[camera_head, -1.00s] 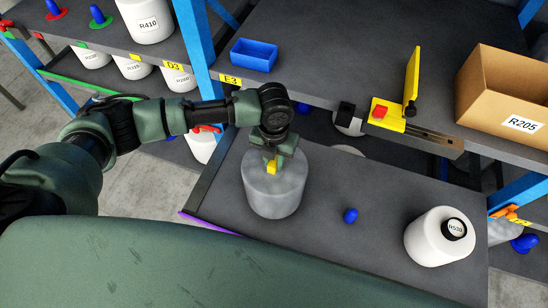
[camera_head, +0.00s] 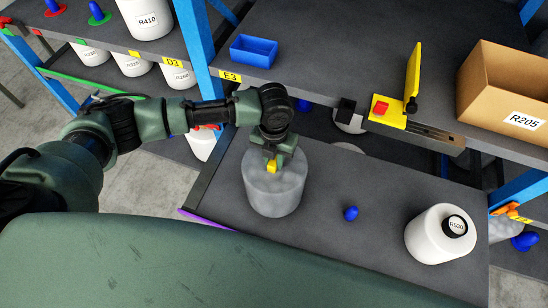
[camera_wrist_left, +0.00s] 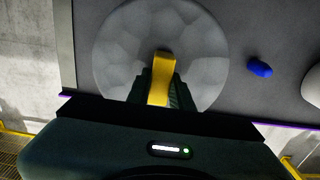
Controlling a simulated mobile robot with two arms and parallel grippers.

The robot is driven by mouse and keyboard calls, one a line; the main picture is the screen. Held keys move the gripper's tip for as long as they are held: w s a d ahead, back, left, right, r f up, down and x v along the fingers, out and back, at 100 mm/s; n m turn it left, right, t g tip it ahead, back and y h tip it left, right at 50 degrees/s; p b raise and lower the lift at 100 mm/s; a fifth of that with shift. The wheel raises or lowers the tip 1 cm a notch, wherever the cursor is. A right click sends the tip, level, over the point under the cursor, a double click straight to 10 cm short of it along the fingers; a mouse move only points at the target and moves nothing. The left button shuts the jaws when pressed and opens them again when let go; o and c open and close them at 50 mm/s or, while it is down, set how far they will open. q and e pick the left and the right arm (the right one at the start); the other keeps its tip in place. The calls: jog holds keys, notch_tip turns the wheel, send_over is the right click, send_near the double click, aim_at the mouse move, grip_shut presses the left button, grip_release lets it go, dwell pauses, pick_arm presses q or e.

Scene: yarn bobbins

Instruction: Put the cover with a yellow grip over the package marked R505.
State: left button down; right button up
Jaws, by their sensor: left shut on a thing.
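The cover (camera_head: 273,190) is a cloudy grey cylinder with a yellow grip (camera_head: 271,167) on top. It stands upright at the left of the pulled-out lower shelf. My left gripper (camera_head: 273,160) is shut on the yellow grip from above. The left wrist view shows the cover's round top (camera_wrist_left: 200,50) and the yellow grip (camera_wrist_left: 160,78) between the fingers. I cannot tell whether a package is inside the cover. No label reading R505 is legible. My right gripper is not in view.
A small blue knob (camera_head: 351,213) sits between cover and white package; it also shows in the left wrist view (camera_wrist_left: 260,67). The upper shelf holds a blue bin (camera_head: 254,53), a yellow bracket (camera_head: 412,75) and a cardboard box (camera_head: 500,95) marked R205. A blue post (camera_head: 196,50) stands left.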

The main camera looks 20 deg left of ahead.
pick_arm(q)
jog(key=c, duration=1.2)
grip_release()
jog(key=shift+o, duration=0.2)
notch_tip(320, 180, up, 8)
jog(key=shift+f+b, duration=0.1)
jog(key=shift+b, duration=0.65)
